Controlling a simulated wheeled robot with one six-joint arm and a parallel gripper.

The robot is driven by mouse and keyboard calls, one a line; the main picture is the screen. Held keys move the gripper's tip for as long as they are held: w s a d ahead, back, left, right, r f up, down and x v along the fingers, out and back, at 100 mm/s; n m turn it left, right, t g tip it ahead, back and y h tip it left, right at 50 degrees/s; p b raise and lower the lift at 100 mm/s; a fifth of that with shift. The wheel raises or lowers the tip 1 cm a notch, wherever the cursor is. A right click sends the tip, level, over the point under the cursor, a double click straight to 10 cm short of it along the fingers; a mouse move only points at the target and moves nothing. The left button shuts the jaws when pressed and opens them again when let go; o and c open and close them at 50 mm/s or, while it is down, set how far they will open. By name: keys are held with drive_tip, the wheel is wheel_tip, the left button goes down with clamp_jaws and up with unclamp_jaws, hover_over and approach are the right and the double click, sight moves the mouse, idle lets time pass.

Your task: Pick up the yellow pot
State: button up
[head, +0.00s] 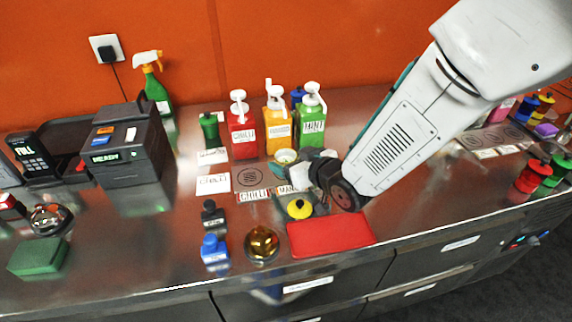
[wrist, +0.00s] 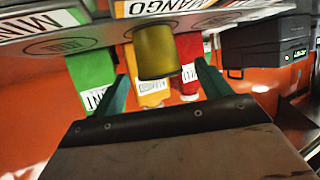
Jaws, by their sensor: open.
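The yellow pot (wrist: 156,52) is a small dark-yellow cylinder in the wrist view, which is upside down. It stands on the counter by the mango card (wrist: 165,8), in front of the sauce bottles. In the head view, a small yellowish pot with a pale top (head: 286,157) stands before the orange-yellow bottle and seems to be the same one. My gripper (wrist: 163,82) is open. Its two teal fingers show on either side of the pot in the wrist view, with space on both sides. Contact is not visible. In the head view my gripper (head: 314,175) is partly hidden by my wrist.
Red (head: 243,130), yellow (head: 278,128) and green (head: 312,128) pump bottles stand just behind. A yellow-topped item with a black knob (head: 299,208) and a red mat (head: 330,236) lie in front. A dark machine (head: 125,150) stands left. Some counter at front left is clear.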

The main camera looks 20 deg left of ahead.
sight(280, 154)
drive_tip(key=x, duration=0.3)
drive_tip(key=shift+w+a, duration=0.1)
drive_tip(key=c, duration=1.2)
drive_tip(key=shift+r, duration=0.2)
